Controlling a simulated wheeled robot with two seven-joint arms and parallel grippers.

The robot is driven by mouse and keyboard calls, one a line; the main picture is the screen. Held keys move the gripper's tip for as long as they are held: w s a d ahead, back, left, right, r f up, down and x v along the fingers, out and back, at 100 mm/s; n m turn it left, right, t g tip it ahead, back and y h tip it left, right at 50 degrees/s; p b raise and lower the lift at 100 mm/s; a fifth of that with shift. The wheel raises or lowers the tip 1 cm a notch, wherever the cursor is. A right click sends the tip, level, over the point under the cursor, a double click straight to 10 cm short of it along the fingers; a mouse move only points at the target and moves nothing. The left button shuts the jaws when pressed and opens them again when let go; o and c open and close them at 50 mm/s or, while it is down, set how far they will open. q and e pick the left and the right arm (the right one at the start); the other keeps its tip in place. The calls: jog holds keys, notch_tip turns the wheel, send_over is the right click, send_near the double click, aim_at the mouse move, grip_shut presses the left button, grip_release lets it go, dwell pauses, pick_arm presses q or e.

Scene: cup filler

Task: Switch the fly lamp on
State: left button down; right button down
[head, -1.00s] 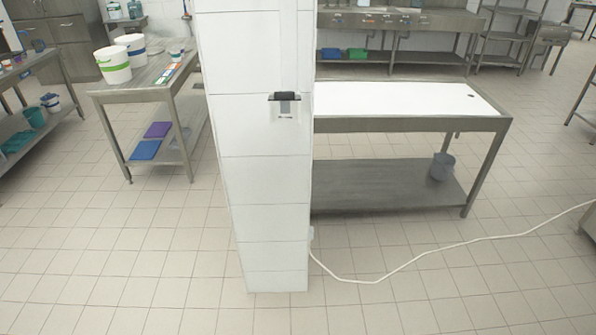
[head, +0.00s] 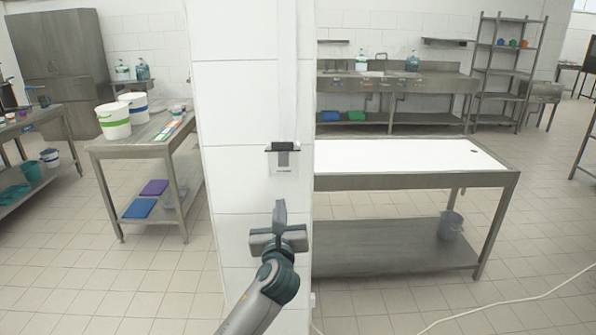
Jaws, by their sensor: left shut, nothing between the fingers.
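A small white box with a dark lever or top (head: 283,154) is mounted on the front of the white tiled pillar (head: 235,110); it looks like a wall switch. No fly lamp can be made out in the head view. My left gripper (head: 280,206) is in front of the pillar, below the switch box, pointing up and forward. Its fingers are together and hold nothing. A gap shows in the picture between the fingertips and the box. My right gripper is not in view.
A steel table with a white top (head: 400,160) stands close to the pillar's right side. A steel table with buckets (head: 113,120) stands to the left. A white cable (head: 510,300) lies on the floor at the right. Tiled floor is open in front.

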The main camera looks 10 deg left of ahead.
pick_arm(q)
jog(key=shift+m+t, duration=0.6)
jog(key=r, duration=0.3)
jog(key=d+r, duration=0.1)
jog(key=r, duration=0.1)
jog(key=shift+s+r, duration=0.2)
jog(key=shift+r, duration=0.05)
jog(key=shift+a, duration=0.1)
jog(key=p, duration=0.4)
send_near(283, 155)
jog(key=x, duration=0.6)
jog(key=shift+w, duration=0.2)
